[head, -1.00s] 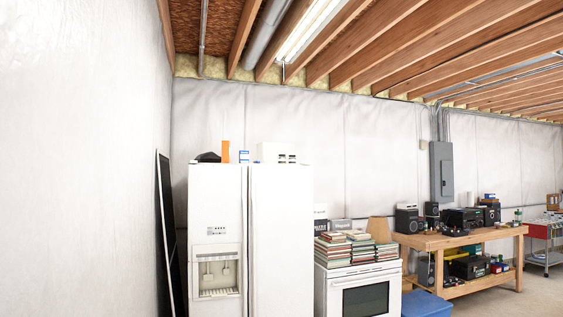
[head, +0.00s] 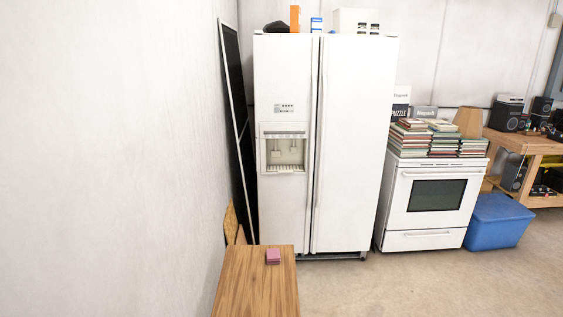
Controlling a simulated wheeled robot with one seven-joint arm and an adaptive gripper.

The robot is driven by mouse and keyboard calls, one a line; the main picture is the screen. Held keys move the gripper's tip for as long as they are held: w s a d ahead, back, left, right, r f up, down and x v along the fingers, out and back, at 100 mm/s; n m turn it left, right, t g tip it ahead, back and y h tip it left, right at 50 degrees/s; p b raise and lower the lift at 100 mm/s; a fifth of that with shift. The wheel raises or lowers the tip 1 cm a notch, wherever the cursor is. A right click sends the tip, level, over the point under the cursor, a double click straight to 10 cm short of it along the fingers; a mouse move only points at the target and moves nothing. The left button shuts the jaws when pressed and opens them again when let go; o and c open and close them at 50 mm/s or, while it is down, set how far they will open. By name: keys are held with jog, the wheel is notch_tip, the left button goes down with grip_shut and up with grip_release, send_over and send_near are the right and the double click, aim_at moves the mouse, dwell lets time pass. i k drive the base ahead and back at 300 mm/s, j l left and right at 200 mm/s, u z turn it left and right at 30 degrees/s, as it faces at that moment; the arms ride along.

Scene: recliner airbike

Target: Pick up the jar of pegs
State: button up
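I see no jar of pegs that I can make out in the head view. A small pink block-like item (head: 273,257) lies on a wooden surface (head: 252,285) at the bottom, left of the middle. It does not look like a jar. My gripper is not in view.
A white fridge (head: 345,150) stands behind the wooden surface, with boxes on top. A white stove (head: 434,205) bearing stacks of books (head: 412,137) and a blue bin (head: 497,222) stand to its right. A workbench (head: 525,142) is at the right edge. Concrete floor (head: 400,285) is clear at the lower right.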

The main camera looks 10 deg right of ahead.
aim_at(361, 29)
jog(key=i+l+z, duration=0.15)
jog(key=i+l, duration=1.85)
jog(key=i+j, duration=0.05)
jog(key=i, duration=0.05)
